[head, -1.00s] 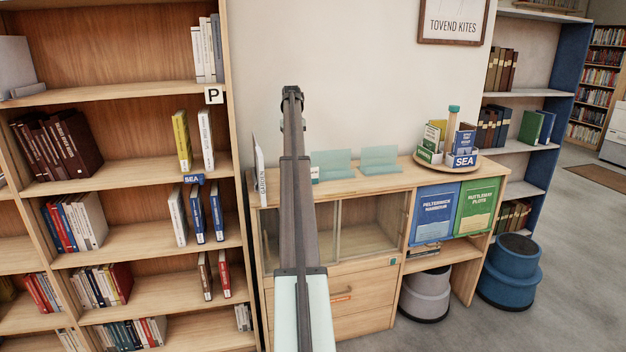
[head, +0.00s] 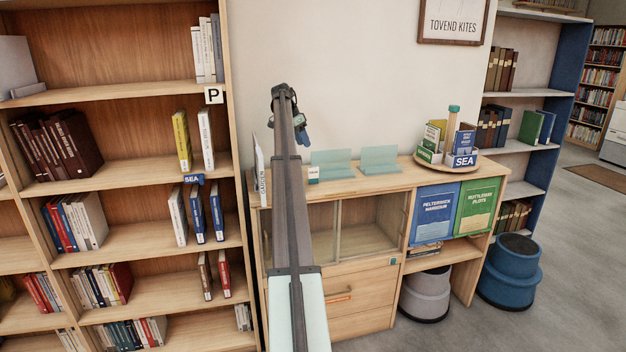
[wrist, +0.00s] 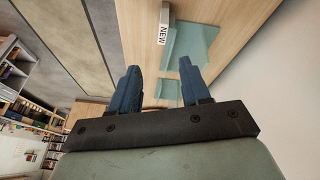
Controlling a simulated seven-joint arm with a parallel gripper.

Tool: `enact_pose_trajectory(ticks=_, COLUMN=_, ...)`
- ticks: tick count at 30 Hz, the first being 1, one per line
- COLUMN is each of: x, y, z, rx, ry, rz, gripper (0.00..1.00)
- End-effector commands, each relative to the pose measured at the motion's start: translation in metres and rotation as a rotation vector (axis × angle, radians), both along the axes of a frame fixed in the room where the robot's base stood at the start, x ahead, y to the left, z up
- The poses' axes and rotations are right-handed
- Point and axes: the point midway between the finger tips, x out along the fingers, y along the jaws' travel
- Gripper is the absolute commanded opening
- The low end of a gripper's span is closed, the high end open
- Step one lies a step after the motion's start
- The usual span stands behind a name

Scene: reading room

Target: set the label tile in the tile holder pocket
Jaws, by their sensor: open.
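A small pale block with a white face marked NEW (wrist: 163,34) stands on the wooden counter top in the wrist view. In the head view it shows as a small white and teal piece (head: 313,175) beside the arm. I cannot tell whether it is the loose label tile or the tile holder, and no empty pocket shows clearly. My gripper (wrist: 159,68) is open and empty, its blue fingers apart with the counter and the NEW piece beyond them. In the head view my gripper (head: 302,132) is above the counter's back left, against the wall.
Two translucent teal stands (head: 332,163) (head: 379,160) are on the counter (head: 395,182). A round tray with a SEA sign (head: 464,160) is at its right. The bookcase bears P (head: 214,95) and SEA (head: 193,178) labels.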

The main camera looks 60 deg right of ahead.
Motion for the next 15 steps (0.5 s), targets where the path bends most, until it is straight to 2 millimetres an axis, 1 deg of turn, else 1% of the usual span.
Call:
enact_pose_trajectory(ticks=3, x=0.0, y=-0.001, z=0.0, rx=-0.046, ry=-0.04, rz=-0.142, gripper=0.47)
enact_pose_trajectory(ticks=6, x=0.0, y=-0.001, z=0.0, rx=-0.071, ry=-0.065, rz=-0.223, gripper=0.47)
enact_pose_trajectory(ticks=11, x=0.0, y=-0.001, z=-0.002, rx=-0.087, ry=-0.083, rz=-0.282, gripper=0.47)
enact_pose_trajectory(ticks=15, x=-0.003, y=-0.004, z=-0.011, rx=-0.089, ry=-0.085, rz=-0.288, gripper=0.47)
